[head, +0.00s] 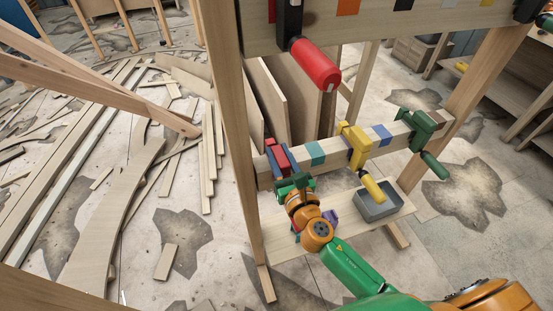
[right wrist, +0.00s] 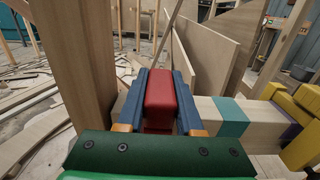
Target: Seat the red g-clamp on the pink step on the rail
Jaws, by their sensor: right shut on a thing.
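My right gripper (head: 291,180) is at the left end of the wooden rail (head: 335,148). It is shut on a red piece (head: 279,157), apparently the red g-clamp. In the right wrist view this red block (right wrist: 160,96) stands between my two blue fingers (right wrist: 160,105). Most of the clamp is hidden by my gripper, and I cannot tell whether it touches the rail. I see no pink step; the rail's left end is partly covered by my gripper. A teal step (head: 315,153) and a blue step (head: 382,134) show further right. My left gripper is not in view.
A yellow clamp (head: 354,143) and a green clamp (head: 424,130) sit on the rail to the right. A black clamp with a red handle (head: 315,66) hangs from the upper beam. A wooden post (head: 232,130) stands close left. A grey bin (head: 379,204) rests on the lower shelf.

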